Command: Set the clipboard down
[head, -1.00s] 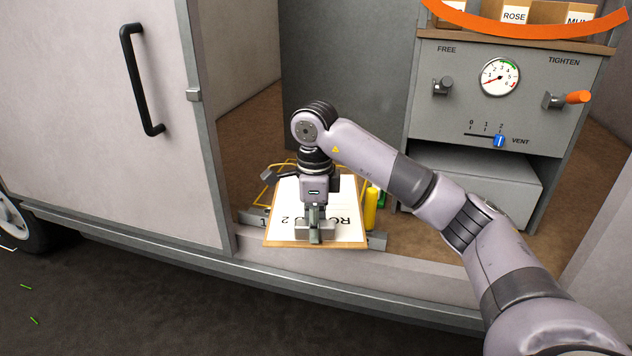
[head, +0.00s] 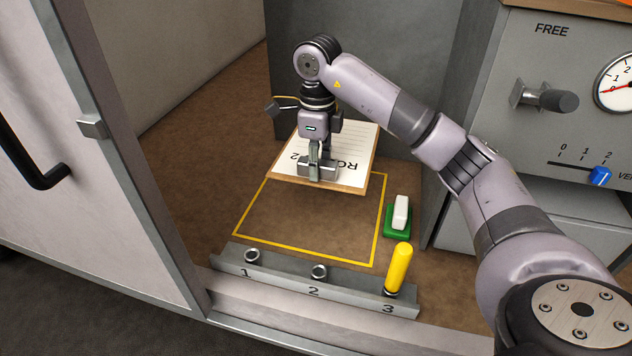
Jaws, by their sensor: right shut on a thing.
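The clipboard (head: 345,150) is a brown board with a white printed sheet, its text upside down in the head view. My right gripper (head: 318,172) is shut on the clipboard at its near edge, by the metal clip. The clipboard hangs above the brown floor, over the far part of a yellow-outlined rectangle (head: 241,232). The near part of the rectangle is bare. The gripper and wrist cover part of the sheet. My left gripper is not in view.
A grey rail (head: 285,277) numbered 1 to 3 runs along the near edge; a yellow cylinder (head: 399,268) stands at 3. A white-and-green block (head: 398,216) sits right of the rectangle. A grey panel (head: 530,70) with knobs stands at right, a door (head: 75,130) at left.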

